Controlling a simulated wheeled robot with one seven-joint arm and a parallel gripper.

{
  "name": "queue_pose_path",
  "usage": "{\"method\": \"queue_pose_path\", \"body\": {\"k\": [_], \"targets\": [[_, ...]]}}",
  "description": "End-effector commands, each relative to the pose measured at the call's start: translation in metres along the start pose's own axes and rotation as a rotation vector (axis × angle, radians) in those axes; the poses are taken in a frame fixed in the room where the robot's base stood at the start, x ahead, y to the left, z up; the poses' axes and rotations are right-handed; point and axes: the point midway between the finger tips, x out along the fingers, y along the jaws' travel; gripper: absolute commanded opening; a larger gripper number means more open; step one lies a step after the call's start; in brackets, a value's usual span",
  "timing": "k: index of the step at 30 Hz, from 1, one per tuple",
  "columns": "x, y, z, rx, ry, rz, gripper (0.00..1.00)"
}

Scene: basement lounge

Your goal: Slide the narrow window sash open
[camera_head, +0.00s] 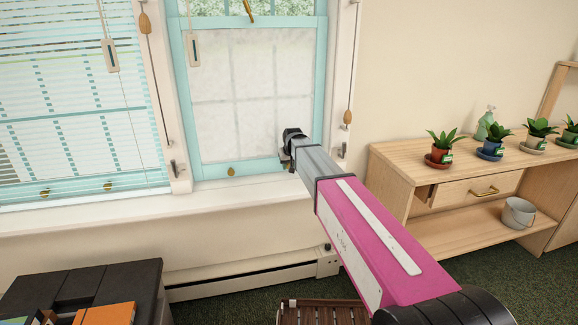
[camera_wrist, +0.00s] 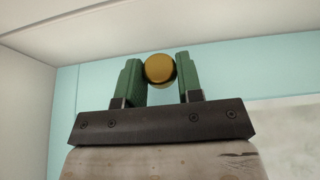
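The narrow window sash (camera_head: 183,90) is a light teal frame with frosted panes, right of a wider window with blinds. Its bottom rail sits down at the sill. A brass knob (camera_head: 231,170) shows on the left of that rail. My gripper (camera_head: 289,150) is at the rail's right end and hides what is behind it. In the wrist view, my gripper's green fingers (camera_wrist: 160,80) stand on both sides of a round brass knob (camera_wrist: 159,68) on the teal rail (camera_wrist: 230,75). The knob fills the gap, and the fingers appear shut on it.
A cord with a wooden pull (camera_head: 347,117) hangs right of the sash, and a tagged cord (camera_head: 193,50) hangs in front of its left side. A wooden shelf unit (camera_head: 395,160) with several potted plants stands right. A dark box (camera_head: 85,285) is lower left.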

Motion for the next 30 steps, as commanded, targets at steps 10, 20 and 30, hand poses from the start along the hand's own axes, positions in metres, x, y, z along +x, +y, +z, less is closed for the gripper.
{"method": "queue_pose_path", "body": {"k": [10,20,30], "targets": [[-0.009,0.0,-0.004,0.0,0.0,0.0,0.0],[-0.078,0.0,-0.033,0.0,0.005,0.0,0.0],[-0.161,0.0,-0.068,0.0,0.004,0.0,0.0]]}}
